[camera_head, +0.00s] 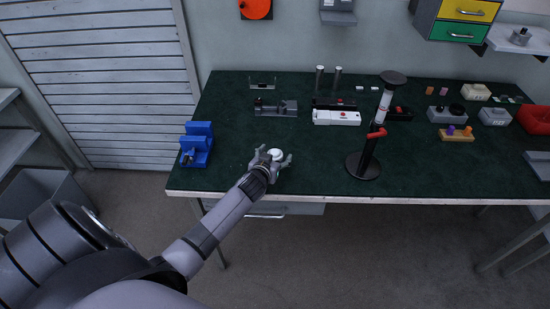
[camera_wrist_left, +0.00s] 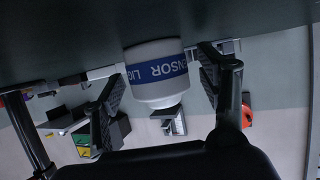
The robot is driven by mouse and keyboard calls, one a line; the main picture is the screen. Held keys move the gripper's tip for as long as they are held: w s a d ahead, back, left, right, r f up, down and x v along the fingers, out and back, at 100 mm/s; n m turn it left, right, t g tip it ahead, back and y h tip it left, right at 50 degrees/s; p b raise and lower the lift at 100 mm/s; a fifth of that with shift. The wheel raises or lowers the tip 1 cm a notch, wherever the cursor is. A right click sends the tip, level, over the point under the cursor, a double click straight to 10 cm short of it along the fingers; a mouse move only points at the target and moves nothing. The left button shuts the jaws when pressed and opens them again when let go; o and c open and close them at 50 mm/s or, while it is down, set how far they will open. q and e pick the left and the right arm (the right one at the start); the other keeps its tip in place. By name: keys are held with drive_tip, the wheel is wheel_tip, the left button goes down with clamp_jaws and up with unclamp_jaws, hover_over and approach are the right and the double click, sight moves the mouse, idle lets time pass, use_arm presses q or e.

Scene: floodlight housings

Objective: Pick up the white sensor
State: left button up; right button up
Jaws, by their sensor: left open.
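The white sensor (camera_head: 275,153) stands near the front edge of the green-topped table. In the left wrist view the sensor (camera_wrist_left: 157,76) is a white cylinder with a blue band reading "SENSOR". My left gripper (camera_head: 272,157) is open, with its fingers on either side of the sensor. In the left wrist view a gap shows between each finger and the sensor, clearer on the left. The sensor's lower part is partly hidden by my gripper in the head view. My right gripper is not in view.
A blue holder (camera_head: 196,146) stands to the left of my gripper. A black stand with a red clamp (camera_head: 376,133) rises to the right. A white box (camera_head: 336,118) and a grey fixture (camera_head: 276,108) lie behind. The table around the sensor is clear.

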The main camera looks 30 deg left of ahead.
use_arm(q)
drive_tip(key=shift+c, duration=0.2)
drive_tip(key=shift+r, duration=0.1)
drive_tip(key=c, duration=1.5)
